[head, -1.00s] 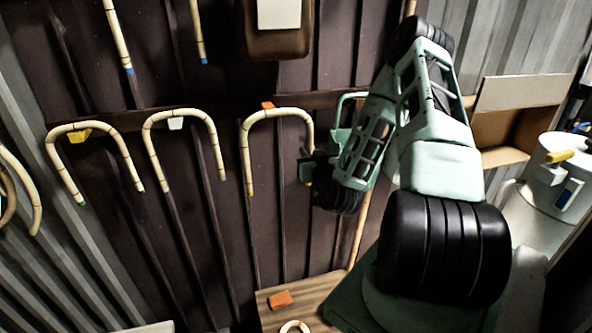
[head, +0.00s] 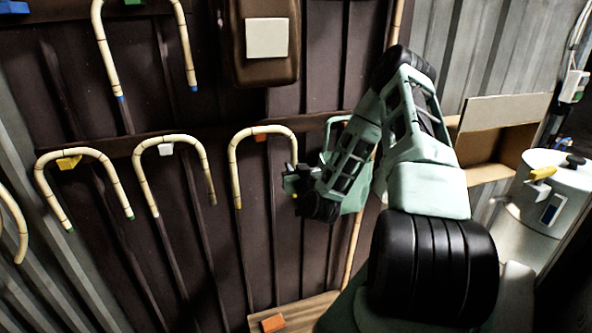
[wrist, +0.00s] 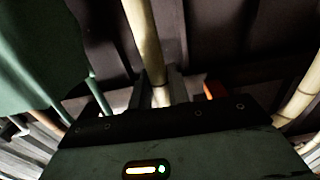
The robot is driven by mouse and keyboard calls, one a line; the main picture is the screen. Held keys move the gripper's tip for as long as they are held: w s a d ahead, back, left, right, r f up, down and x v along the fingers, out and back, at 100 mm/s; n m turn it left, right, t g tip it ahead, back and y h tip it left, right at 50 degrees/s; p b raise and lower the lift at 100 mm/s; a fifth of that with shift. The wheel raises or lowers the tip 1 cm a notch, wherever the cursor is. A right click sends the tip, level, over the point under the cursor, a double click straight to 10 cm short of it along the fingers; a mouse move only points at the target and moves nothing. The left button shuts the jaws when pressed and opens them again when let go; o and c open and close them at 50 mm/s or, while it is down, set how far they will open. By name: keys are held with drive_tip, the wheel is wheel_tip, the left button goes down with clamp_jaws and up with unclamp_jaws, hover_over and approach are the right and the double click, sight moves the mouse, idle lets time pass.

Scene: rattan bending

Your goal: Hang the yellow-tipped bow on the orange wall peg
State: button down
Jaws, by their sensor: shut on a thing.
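The yellow-tipped bow (head: 235,165) is a pale rattan arch held upright against the dark wall, its yellow tip at the lower left. My gripper (head: 290,183) is shut on its right leg. The wrist view shows the pale rod (wrist: 145,40) between my fingers (wrist: 160,92). The orange wall peg (head: 261,138) shows just under the crown of the arch. I cannot tell whether the bow touches the peg or stands in front of it. The peg also shows right of my fingers in the wrist view (wrist: 213,89).
To the left, one bow (head: 107,172) hangs at a yellow peg (head: 69,162) and another (head: 142,180) at a white peg (head: 166,149). A blue-tipped bow (head: 103,50) hangs above. A brown box with a pale panel (head: 267,38) is on the wall. A wooden surface (head: 305,310) lies below.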

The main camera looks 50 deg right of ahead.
drive_tip(key=shift+f+b+x, duration=0.2)
drive_tip(key=shift+x, duration=0.7)
drive_tip(key=shift+f+b+x, duration=0.2)
drive_tip(key=shift+b+x, duration=0.05)
drive_tip(key=shift+x, duration=0.65)
drive_tip(key=shift+f+b+x, duration=0.2)
drive_tip(key=shift+f+x, duration=0.05)
drive_tip(key=shift+x, duration=0.65)
drive_tip(key=c, duration=1.3)
unclamp_jaws()
drive_tip(key=shift+o, duration=0.2)
drive_tip(key=shift+s, duration=0.1)
